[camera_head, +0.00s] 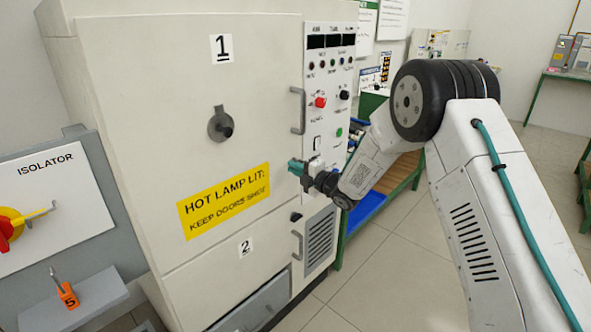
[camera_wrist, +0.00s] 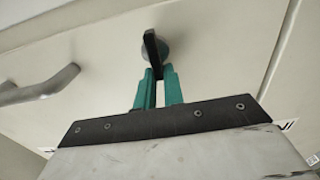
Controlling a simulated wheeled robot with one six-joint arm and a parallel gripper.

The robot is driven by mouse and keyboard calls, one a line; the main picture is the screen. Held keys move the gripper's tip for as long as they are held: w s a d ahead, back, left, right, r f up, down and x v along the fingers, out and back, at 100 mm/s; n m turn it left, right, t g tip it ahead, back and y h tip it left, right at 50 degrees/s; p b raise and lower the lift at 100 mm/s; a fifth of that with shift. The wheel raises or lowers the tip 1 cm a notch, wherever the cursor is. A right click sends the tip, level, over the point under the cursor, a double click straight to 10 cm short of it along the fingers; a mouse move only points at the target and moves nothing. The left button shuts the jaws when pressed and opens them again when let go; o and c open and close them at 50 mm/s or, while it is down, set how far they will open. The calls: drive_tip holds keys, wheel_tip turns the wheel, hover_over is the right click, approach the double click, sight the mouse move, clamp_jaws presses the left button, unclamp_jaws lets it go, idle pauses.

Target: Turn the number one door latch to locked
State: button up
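In the wrist view, the door latch (camera_wrist: 150,46) is a black lever on a round grey base on a cream door. The lower end of the lever lies between the teal fingertips of my gripper (camera_wrist: 159,73). The gap between the fingers is narrow, about as wide as the lever, and they look closed on it. In the head view, my gripper (camera_head: 297,168) is at the right edge of the door marked 1 (camera_head: 150,120), below its grey pull handle (camera_head: 298,110). It hides the latch there.
A control panel (camera_head: 325,75) with knobs and buttons stands right of the door. Below is door 2 with a black knob (camera_head: 296,217) and a handle (camera_head: 297,245). An isolator board (camera_head: 45,200) stands at left. The floor (camera_head: 400,270) at right is clear.

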drive_tip(key=o, duration=0.4)
drive_tip(key=v, duration=0.7)
drive_tip(key=shift+s+d, duration=0.3)
drive_tip(key=shift+d, duration=0.05)
